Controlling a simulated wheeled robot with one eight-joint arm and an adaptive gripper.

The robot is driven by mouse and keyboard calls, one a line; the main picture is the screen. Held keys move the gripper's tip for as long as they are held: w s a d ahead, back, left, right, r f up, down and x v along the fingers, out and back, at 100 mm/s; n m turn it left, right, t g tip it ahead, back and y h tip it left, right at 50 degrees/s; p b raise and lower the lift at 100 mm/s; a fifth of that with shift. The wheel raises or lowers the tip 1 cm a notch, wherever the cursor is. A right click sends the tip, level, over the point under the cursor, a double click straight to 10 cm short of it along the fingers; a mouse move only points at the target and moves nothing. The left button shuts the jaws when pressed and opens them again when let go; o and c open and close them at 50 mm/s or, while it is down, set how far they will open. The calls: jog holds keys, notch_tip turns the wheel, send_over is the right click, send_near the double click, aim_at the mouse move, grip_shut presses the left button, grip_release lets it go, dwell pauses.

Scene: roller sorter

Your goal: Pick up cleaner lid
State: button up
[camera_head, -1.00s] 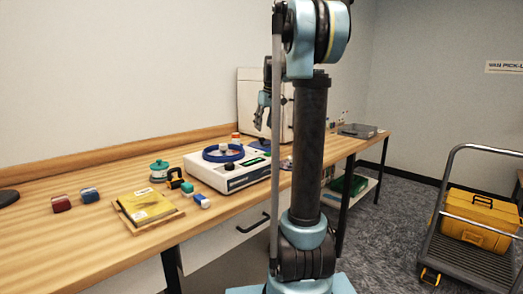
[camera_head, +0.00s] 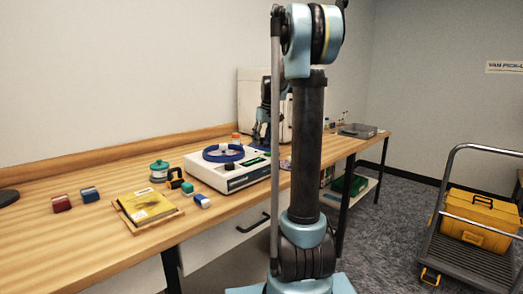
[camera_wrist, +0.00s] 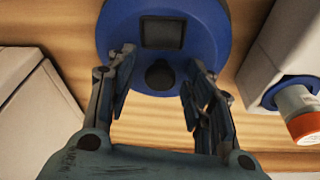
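In the wrist view, a blue round disc (camera_wrist: 215,40) with a dark square patch and a black knob (camera_wrist: 160,74) lies over the wooden surface at the top. It looks like the cleaner lid, but no label shows. My gripper (camera_wrist: 156,104) is open and empty, its two fingers apart on either side below the knob, with nothing visible between them but wood. In the head view my gripper hangs above the bench behind the white machine (camera_head: 240,178), partly hidden by my arm. I cannot tell how far it is above the disc.
In the wrist view, a white box (camera_wrist: 35,120) stands at left. On the bench are a yellow book (camera_head: 146,205), a green-topped tin (camera_head: 159,171) and small blocks. A cart (camera_head: 470,262) stands at right.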

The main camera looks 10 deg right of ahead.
grip_shut()
